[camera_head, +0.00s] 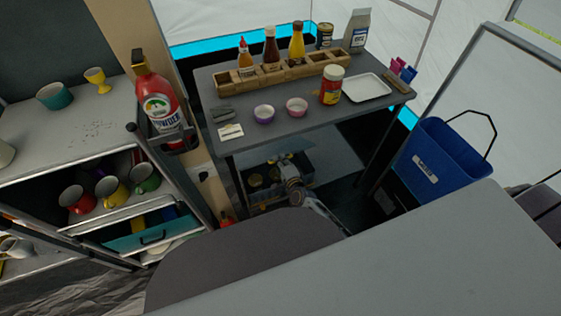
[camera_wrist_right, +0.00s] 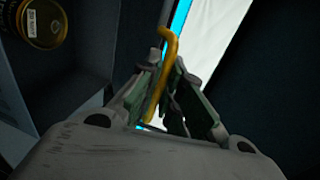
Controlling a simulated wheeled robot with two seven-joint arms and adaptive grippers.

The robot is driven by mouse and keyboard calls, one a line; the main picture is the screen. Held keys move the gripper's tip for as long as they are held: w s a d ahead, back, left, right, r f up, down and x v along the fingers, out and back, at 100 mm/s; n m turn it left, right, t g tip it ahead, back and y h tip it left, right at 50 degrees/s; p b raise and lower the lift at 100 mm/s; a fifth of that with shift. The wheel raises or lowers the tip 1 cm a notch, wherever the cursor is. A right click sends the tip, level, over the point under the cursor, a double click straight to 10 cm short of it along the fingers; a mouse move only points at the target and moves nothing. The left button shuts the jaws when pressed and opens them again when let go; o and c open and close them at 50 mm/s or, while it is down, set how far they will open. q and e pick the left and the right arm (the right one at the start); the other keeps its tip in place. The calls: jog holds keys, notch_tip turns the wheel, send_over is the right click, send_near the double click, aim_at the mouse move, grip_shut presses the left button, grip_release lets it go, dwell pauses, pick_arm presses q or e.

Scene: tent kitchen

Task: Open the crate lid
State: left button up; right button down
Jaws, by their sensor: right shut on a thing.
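The dark crate (camera_head: 248,195) stands on the floor under the grey table, with several round cans showing inside it. A dark panel, apparently its lid (camera_head: 288,148), shows at the crate's back; its exact angle is hard to tell. My right gripper (camera_head: 289,172) reaches in over the crate's right part. In the right wrist view my right gripper (camera_wrist_right: 166,98) is shut on a thin, bent yellow handle (camera_wrist_right: 169,45). How this handle joins the lid is hidden. A can with a yellow rim (camera_wrist_right: 44,22) lies at the upper left there. My left gripper is not in view.
The table (camera_head: 300,122) above the crate carries sauce bottles in a wooden rack (camera_head: 282,72), two small bowls, a jar and a white tray. A blue bin (camera_head: 440,155) stands to the right. Shelves with mugs stand at the left. A grey surface (camera_head: 430,260) fills the front right.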

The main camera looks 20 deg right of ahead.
jog(key=shift+w+r, duration=0.1)
dwell(0.4)
jog(key=c, duration=1.6)
grip_release()
jog(key=shift+o, duration=0.2)
jog(key=shift+s, duration=0.25)
jog(key=v, duration=1.1)
jog(key=shift+s, duration=0.3)
jog(key=shift+r, duration=0.1)
jog(key=shift+c, duration=0.5)
